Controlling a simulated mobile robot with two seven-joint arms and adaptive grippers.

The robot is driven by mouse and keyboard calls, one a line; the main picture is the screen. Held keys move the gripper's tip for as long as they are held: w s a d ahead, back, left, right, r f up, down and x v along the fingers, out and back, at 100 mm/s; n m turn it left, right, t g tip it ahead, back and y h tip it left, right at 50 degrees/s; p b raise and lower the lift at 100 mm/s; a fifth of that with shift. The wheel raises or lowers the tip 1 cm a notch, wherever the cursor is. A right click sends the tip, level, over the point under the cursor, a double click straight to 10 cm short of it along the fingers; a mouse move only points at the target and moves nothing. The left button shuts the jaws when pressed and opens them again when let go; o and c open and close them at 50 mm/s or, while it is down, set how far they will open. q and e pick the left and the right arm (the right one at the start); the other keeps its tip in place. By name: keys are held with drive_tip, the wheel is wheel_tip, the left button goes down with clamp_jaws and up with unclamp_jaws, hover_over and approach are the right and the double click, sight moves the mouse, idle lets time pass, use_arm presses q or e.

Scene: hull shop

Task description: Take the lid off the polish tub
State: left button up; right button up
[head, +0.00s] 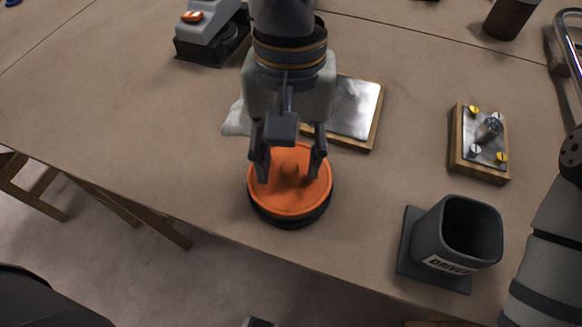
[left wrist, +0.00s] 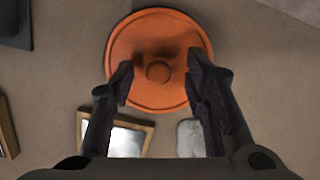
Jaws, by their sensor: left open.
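The polish tub (head: 287,217) stands on the bench near its front edge, dark-sided, with its round orange lid (head: 300,203) on top. The lid has a small round knob (head: 291,169) at its centre, which also shows in the left wrist view (left wrist: 158,72). My left gripper (head: 290,172) is open over the lid, pointing down, with a fingertip on either side of the knob. Clear gaps show between the knob and both fingers. I cannot tell whether the fingertips touch the lid. My right gripper is not in view.
A wood-framed metal plate (head: 356,108) and a white cloth (head: 236,121) lie just behind the tub. A grey holder (head: 428,229) labelled "DRIVER" and a board with screws (head: 484,143) stand to the right. A sander (head: 212,32) sits at the back. Bench left of the tub is clear.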

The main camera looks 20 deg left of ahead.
use_arm(q)
drive_tip(key=shift+d+f, duration=0.1)
drive_tip(key=shift+f, duration=0.1)
clamp_jaws()
